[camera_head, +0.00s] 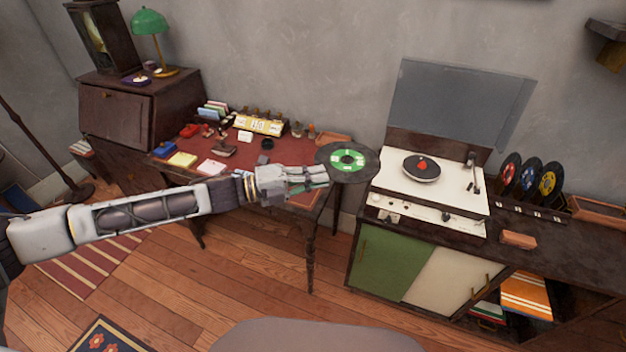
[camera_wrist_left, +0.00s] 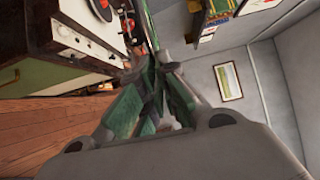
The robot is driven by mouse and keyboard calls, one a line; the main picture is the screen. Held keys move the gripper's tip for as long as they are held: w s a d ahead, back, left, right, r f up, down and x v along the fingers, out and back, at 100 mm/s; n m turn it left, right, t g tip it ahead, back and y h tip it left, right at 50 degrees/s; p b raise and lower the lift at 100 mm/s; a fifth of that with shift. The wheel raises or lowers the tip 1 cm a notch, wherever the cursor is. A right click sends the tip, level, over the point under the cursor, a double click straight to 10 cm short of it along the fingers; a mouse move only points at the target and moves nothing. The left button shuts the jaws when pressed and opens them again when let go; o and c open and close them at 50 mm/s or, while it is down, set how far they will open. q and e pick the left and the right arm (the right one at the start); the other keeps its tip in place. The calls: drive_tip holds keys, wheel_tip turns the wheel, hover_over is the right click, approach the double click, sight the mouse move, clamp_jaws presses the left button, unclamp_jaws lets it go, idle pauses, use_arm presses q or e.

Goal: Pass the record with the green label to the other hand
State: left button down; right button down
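The black record with the green label (camera_head: 347,160) is in the air between the desk and the record player. My left gripper (camera_head: 323,175) is at its left edge, with the fingers shut on the rim. In the left wrist view the record (camera_wrist_left: 150,25) shows nearly edge-on as a thin dark strip running up from between the closed fingers (camera_wrist_left: 152,75). The part of the rim between the fingers is hidden. My right gripper is in neither view.
A record player (camera_head: 390,190) with a small red-labelled record (camera_head: 421,168) and raised lid (camera_head: 455,105) stands on the cabinet (camera_head: 385,265). Several records stand in a rack (camera_head: 530,210) to its right. The cluttered desk (camera_head: 270,175) is behind my left arm. Floor in front is mostly clear.

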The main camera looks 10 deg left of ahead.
use_arm(q)
drive_tip(key=shift+w+d+r+m+g, duration=0.1)
drive_tip(key=shift+d+r+m+g, duration=0.3)
drive_tip(key=shift+d+r+g, duration=0.2)
